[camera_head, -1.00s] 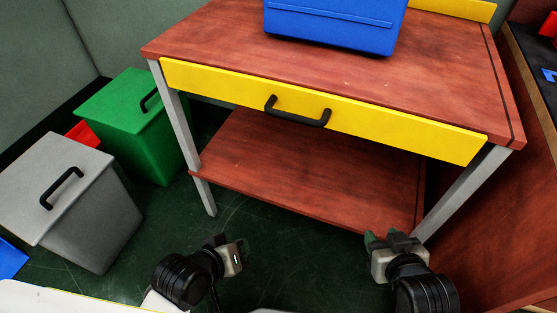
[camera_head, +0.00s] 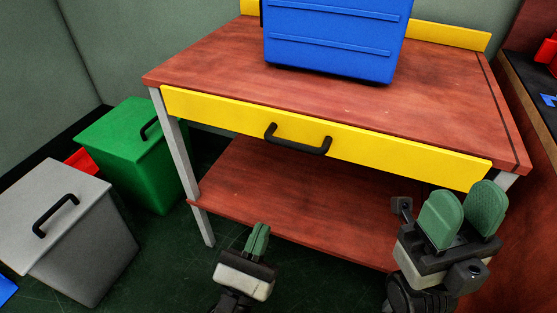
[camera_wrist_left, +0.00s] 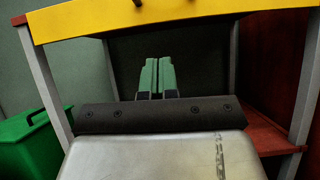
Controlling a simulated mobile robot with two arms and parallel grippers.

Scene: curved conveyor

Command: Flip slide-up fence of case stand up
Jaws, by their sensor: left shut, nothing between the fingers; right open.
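The yellow slide-up fence (camera_head: 320,125) with a black handle (camera_head: 298,139) hangs along the front edge of the wooden case stand (camera_head: 210,75). The fence also shows at the top of the left wrist view (camera_wrist_left: 200,12). My left gripper (camera_head: 258,239) is shut and empty, low in front of the stand and below the handle. In the left wrist view its green fingers (camera_wrist_left: 157,76) are together. My right gripper (camera_head: 462,215) is open and empty, in front of the fence's right end. Neither gripper appears to touch the fence.
A blue case (camera_head: 335,40) stands on the stand's top. The lower shelf (camera_head: 290,190) is bare where visible. A grey bin (camera_head: 65,240) and a green bin (camera_head: 130,155) stand on the left. A dark-topped workbench (camera_head: 530,85) is close on the right.

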